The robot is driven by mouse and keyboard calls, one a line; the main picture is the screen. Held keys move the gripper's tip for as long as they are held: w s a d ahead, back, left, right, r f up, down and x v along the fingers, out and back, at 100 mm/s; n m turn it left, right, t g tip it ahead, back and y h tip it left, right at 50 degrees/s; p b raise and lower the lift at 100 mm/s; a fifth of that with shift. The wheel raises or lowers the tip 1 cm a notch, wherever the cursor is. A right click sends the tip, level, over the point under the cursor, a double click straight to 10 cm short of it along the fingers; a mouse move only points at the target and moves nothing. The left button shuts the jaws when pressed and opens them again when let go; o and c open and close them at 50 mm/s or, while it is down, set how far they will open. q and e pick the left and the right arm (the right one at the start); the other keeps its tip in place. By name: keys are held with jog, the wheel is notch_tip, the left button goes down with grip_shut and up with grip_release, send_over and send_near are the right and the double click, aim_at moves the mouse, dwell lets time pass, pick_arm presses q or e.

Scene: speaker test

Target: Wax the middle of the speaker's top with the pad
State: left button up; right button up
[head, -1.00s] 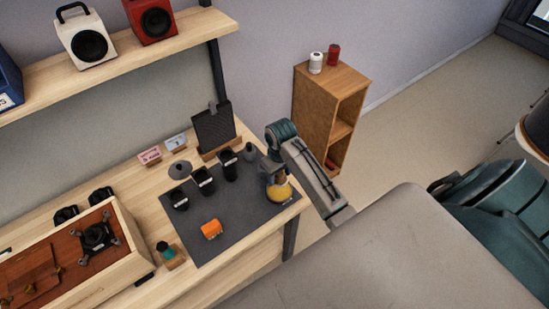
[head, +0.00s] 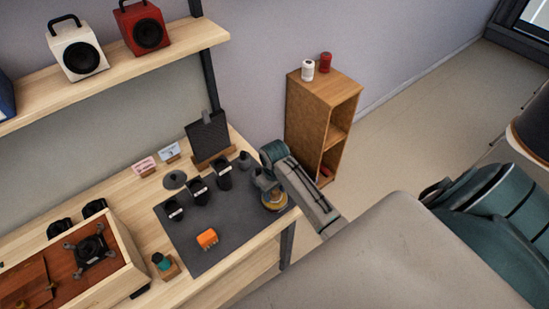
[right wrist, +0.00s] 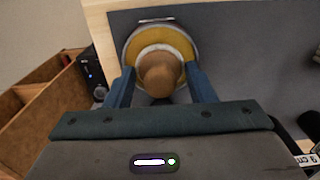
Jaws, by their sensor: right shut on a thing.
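The pad has a round wooden knob (right wrist: 160,76) and a pale round base in the right wrist view. My right gripper (head: 267,187) is shut on this knob, with a finger on each side. The pad is over a round tin of yellow wax (right wrist: 133,48) at the mat's right corner; the tin also shows in the head view (head: 275,206). I cannot tell whether pad and wax touch. The speaker (head: 122,262), a pale wooden box with a reddish-brown top, lies at the lower left, partly cut off. My left gripper is not in view.
A black fixture (head: 90,250) stands on the speaker's top. The dark mat (head: 220,215) holds several black cups and an orange block (head: 207,239). A small teal-topped item (head: 162,262) stands between mat and speaker. A wooden cabinet (head: 308,120) stands beyond the bench.

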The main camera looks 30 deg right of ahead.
jog(key=shift+f, duration=0.5)
dwell(0.7)
dwell(1.2)
jog(key=shift+r, duration=3.5)
